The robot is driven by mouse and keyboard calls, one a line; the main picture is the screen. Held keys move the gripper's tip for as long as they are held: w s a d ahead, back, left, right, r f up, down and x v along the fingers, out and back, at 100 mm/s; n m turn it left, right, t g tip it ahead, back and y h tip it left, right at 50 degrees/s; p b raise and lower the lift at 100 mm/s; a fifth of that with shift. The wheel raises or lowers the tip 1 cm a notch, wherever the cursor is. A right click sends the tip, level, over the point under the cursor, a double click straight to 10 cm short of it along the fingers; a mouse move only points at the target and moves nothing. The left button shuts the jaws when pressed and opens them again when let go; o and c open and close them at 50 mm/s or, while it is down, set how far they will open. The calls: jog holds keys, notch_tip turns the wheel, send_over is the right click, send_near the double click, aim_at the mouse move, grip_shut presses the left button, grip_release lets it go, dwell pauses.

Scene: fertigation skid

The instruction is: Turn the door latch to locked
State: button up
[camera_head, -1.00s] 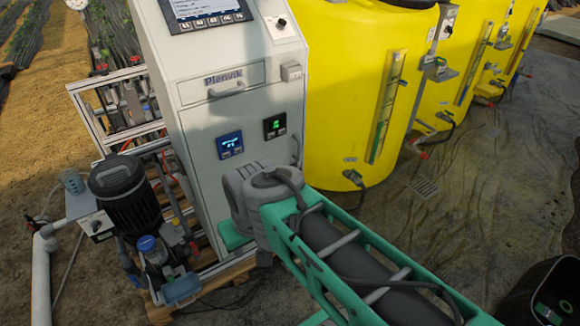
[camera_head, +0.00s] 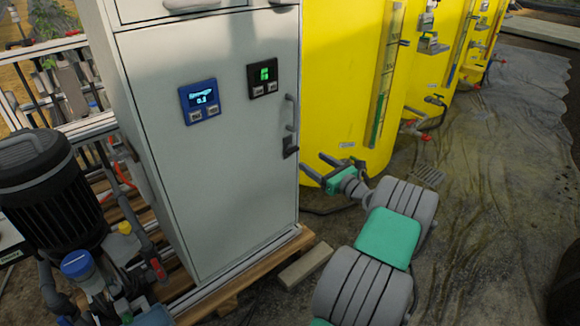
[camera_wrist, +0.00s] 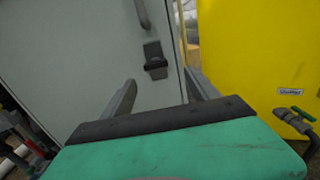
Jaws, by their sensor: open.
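The door latch (camera_head: 290,147) is a small dark plate with a knob on the right edge of the white cabinet door (camera_head: 225,190), below a grey bar handle (camera_head: 290,112). In the wrist view the latch (camera_wrist: 155,62) shows ahead, above and between the fingers, with its dark tab lying across the lower part of the plate. My gripper (camera_head: 329,168) is open and empty, to the right of and slightly below the latch in the head view, apart from it. The wrist view shows both fingers of my gripper (camera_wrist: 160,88) spread, pointing towards the door.
A yellow tank (camera_head: 340,80) stands close on the right of the cabinet, near my gripper. A wooden pallet (camera_head: 285,250) lies under the cabinet. A black pump (camera_head: 45,190) stands at left. Open ground (camera_head: 470,200) lies to the right.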

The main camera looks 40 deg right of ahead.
aim_at(294, 150)
jog(key=w, duration=0.2)
jog(key=w+b, duration=0.1)
jog(key=w, duration=0.2)
jog(key=w+a+b, duration=0.1)
jog(key=w, duration=0.1)
jog(key=shift+w, duration=0.3)
jog(key=shift+w+r, duration=0.15)
jog(key=shift+w, duration=0.15)
jog(key=shift+c, duration=0.2)
jog(key=c, duration=1.3)
